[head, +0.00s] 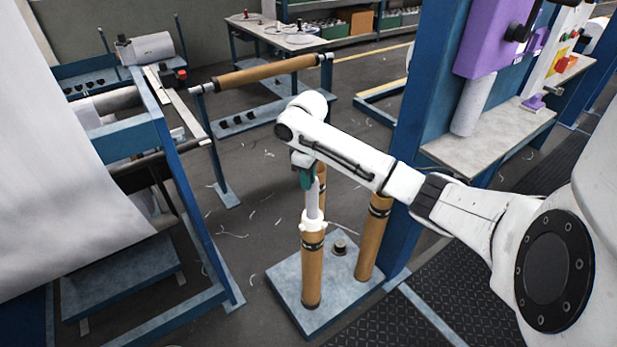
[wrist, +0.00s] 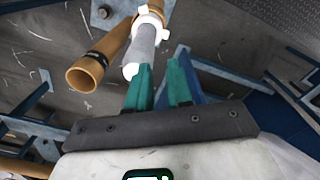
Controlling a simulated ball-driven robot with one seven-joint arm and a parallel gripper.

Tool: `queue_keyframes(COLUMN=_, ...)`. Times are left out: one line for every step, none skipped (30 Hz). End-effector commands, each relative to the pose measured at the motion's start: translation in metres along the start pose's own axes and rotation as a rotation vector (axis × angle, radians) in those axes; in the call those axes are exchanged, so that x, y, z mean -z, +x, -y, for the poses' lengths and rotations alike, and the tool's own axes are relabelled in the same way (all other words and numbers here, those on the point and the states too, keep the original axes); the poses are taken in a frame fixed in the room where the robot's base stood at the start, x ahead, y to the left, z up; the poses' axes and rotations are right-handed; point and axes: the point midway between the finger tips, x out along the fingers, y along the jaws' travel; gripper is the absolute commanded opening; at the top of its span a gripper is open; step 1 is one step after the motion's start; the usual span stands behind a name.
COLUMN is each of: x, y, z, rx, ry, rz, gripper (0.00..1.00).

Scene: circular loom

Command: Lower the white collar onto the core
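The white collar (head: 313,224) sits around the base of a pale upright rod (head: 314,203), at the top of the front brown core (head: 312,272). Whether it is fully seated on the core cannot be told. In the wrist view the collar (wrist: 150,16) is at the top edge, with the rod (wrist: 141,50) running from it towards my fingers. My gripper (head: 306,183) is beside the rod's upper end, above the collar.
The core stands on a grey base plate (head: 285,283) with a short dark knob (head: 339,247) and another brown core (head: 372,240). A blue post (head: 415,110) stands close on the right. A blue frame with white sheet (head: 60,160) is left. Floor between is open.

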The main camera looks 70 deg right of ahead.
Motion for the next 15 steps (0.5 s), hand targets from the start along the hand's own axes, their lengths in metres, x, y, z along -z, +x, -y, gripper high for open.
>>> queue_keyframes(x=-0.001, y=0.004, z=-0.003, rx=-0.003, ry=0.007, rz=-0.001, gripper=0.39)
queue_keyframes(x=-0.001, y=0.004, z=-0.003, rx=-0.003, ry=0.008, rz=-0.001, gripper=0.39)
queue_keyframes(x=-0.001, y=0.004, z=-0.003, rx=-0.003, ry=0.008, rz=-0.001, gripper=0.39)
queue_keyframes(x=-0.001, y=0.004, z=-0.003, rx=-0.004, ry=0.008, rz=-0.001, gripper=0.39)
queue_keyframes(x=-0.001, y=0.004, z=-0.003, rx=-0.004, ry=0.008, rz=-0.002, gripper=0.39)
queue_keyframes(x=-0.001, y=0.004, z=-0.003, rx=-0.004, ry=0.009, rz=-0.002, gripper=0.39)
queue_keyframes(x=-0.001, y=0.005, z=-0.004, rx=-0.004, ry=0.009, rz=-0.002, gripper=0.39)
queue_keyframes(x=-0.001, y=0.005, z=-0.004, rx=-0.005, ry=0.009, rz=-0.002, gripper=0.39)
queue_keyframes(x=-0.001, y=0.005, z=-0.003, rx=-0.003, ry=0.009, rz=-0.001, gripper=0.39)
queue_keyframes(x=-0.001, y=0.005, z=-0.003, rx=-0.004, ry=0.009, rz=-0.001, gripper=0.39)
queue_keyframes(x=-0.001, y=0.004, z=-0.003, rx=-0.004, ry=0.009, rz=-0.001, gripper=0.39)
queue_keyframes(x=-0.001, y=0.003, z=-0.004, rx=-0.004, ry=0.009, rz=-0.002, gripper=0.39)
queue_keyframes(x=-0.001, y=0.001, z=-0.004, rx=-0.005, ry=0.009, rz=-0.002, gripper=0.39)
queue_keyframes(x=-0.001, y=-0.002, z=-0.004, rx=-0.005, ry=0.009, rz=-0.003, gripper=0.39)
queue_keyframes(x=-0.001, y=-0.007, z=-0.004, rx=-0.006, ry=0.010, rz=-0.003, gripper=0.39)
